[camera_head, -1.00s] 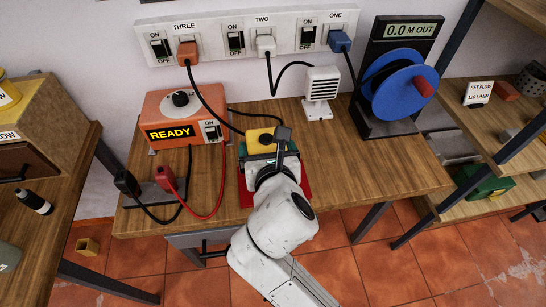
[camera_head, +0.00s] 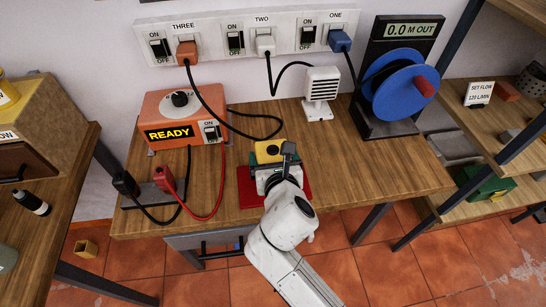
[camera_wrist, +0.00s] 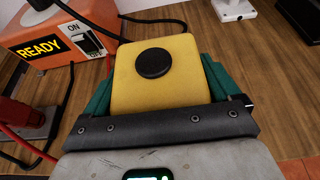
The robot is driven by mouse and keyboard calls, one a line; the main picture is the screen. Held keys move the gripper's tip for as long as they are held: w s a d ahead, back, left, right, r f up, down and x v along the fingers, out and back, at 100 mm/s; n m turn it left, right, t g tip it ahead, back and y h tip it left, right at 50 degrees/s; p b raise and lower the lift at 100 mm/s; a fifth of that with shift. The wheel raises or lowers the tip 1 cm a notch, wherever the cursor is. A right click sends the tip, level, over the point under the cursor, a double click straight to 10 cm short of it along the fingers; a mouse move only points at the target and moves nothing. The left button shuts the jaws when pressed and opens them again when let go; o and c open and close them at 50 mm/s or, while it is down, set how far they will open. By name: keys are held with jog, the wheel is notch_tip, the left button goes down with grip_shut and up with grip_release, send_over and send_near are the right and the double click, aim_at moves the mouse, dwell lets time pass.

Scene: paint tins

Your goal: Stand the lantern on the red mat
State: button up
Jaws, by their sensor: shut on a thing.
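The lantern is a yellow block with a round black knob on top; it shows in the head view (camera_head: 268,150) and large in the wrist view (camera_wrist: 150,85). My gripper (camera_head: 270,157) is shut on it, with green jaw pads on either side in the wrist view (camera_wrist: 155,92). The lantern looks upright. The red mat (camera_head: 247,192) lies at the table's front edge, partly hidden by my gripper and arm. The lantern appears at the mat's back edge in the head view. Its base is hidden, so I cannot tell whether it touches anything.
An orange power unit (camera_head: 165,112) reading READY stands to the left, with black and red leads beside the mat. A small white vented device (camera_head: 320,88) and a blue reel (camera_head: 395,85) stand behind to the right. The table right of the mat is clear.

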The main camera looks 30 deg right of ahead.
jog(key=o, duration=1.1)
jog(key=shift+f, duration=0.1)
jog(key=shift+r, duration=0.2)
jog(key=v, duration=1.2)
jog(key=shift+d+f, duration=0.1)
